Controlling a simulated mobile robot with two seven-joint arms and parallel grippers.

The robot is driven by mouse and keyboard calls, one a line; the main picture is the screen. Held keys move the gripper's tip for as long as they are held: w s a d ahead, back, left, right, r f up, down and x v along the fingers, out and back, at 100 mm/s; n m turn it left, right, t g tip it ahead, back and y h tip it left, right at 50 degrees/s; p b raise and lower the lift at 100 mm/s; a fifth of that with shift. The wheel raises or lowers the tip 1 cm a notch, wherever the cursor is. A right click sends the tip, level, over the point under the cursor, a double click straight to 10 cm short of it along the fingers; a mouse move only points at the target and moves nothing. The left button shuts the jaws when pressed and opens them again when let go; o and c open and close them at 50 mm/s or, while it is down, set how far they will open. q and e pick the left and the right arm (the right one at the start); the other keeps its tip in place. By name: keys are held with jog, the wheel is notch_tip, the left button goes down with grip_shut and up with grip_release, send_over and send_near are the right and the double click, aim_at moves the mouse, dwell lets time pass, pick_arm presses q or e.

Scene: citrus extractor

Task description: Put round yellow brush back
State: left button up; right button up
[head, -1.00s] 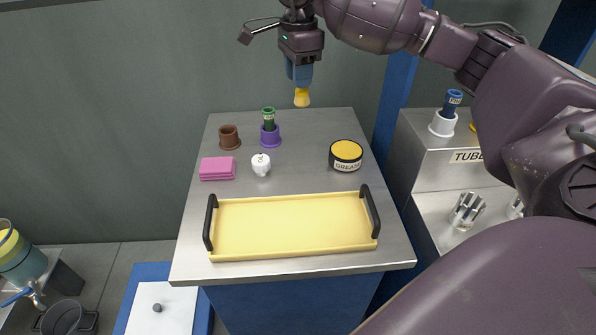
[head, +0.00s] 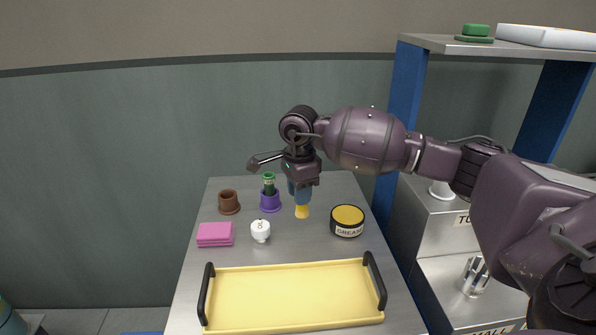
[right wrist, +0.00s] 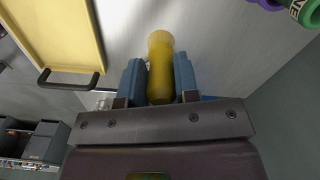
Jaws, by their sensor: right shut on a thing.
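My right gripper (head: 300,192) is shut on the yellow brush (head: 302,212), which points downward over the back middle of the steel table. In the right wrist view the yellow brush (right wrist: 161,65) sits between the two blue fingers (right wrist: 158,82). I cannot tell in the head view how far its tip is above the table. A brown holder (head: 228,203) stands empty at the back left. A purple holder (head: 270,201) beside it holds a green-topped brush (head: 268,180). A white holder (head: 441,190) stands on the right-hand unit, partly hidden by my arm. My left gripper is not in view.
A black grease tin with a yellow lid (head: 347,221) stands right of the brush. A white knobbed item (head: 260,231) and a pink sponge stack (head: 215,234) lie to the left. A yellow tray (head: 290,295) with black handles fills the front.

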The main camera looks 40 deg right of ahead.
aim_at(299, 208)
notch_tip(299, 208, down, 5)
jog(key=shift+f, duration=0.1)
jog(key=shift+f+b, duration=0.3)
jog(key=shift+f, duration=0.4)
jog(key=shift+f, duration=0.15)
jog(key=o, duration=0.9)
jog(key=shift+r, duration=0.3)
jog(key=r, duration=0.5)
jog(key=a+r+p, duration=0.1)
jog(key=r, duration=0.2)
jog(key=shift+w+r, duration=0.15)
jog(key=shift+r, duration=0.9)
